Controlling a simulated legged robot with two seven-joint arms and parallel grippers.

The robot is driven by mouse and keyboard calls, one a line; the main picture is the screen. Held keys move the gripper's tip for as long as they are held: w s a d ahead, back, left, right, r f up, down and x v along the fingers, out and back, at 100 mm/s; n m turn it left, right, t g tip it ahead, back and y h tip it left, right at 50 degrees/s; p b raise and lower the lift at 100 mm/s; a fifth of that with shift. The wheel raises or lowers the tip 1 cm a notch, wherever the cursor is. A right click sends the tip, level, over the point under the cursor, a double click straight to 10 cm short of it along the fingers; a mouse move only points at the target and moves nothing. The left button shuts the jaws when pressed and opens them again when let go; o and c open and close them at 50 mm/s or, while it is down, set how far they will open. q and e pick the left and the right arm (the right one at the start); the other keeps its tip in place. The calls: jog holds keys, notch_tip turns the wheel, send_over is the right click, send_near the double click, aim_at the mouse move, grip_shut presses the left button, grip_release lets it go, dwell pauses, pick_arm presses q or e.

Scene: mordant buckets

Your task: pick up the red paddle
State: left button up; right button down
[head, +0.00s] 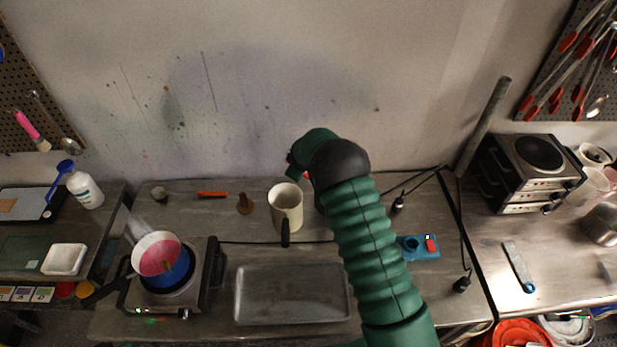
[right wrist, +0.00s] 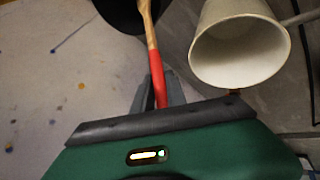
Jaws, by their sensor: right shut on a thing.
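The red paddle (right wrist: 158,74) shows in the right wrist view as a slim stick with a red grip and a bare wooden upper part. My right gripper (right wrist: 160,90) is shut on its red part. The paddle's top end meets or passes a dark round shape at the picture's edge, so that end is unclear. In the head view my right arm reaches over the back of the bench and hides most of the gripper. A small red patch (head: 308,175) shows beside it. My left gripper is in neither view.
A cream mug (head: 286,205) stands just left of my right gripper and shows close by in the wrist view (right wrist: 238,45). A steaming pot (head: 160,256) sits on a hotplate at left. An empty metal tray (head: 292,294) lies in front. An orange-red stick (head: 212,194) lies behind.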

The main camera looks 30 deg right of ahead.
jog(key=shift+w+r, duration=0.1)
jog(key=shift+r, duration=0.05)
jog(key=shift+r, duration=0.3)
notch_tip(320, 180, up, 27)
jog(key=b, duration=0.5)
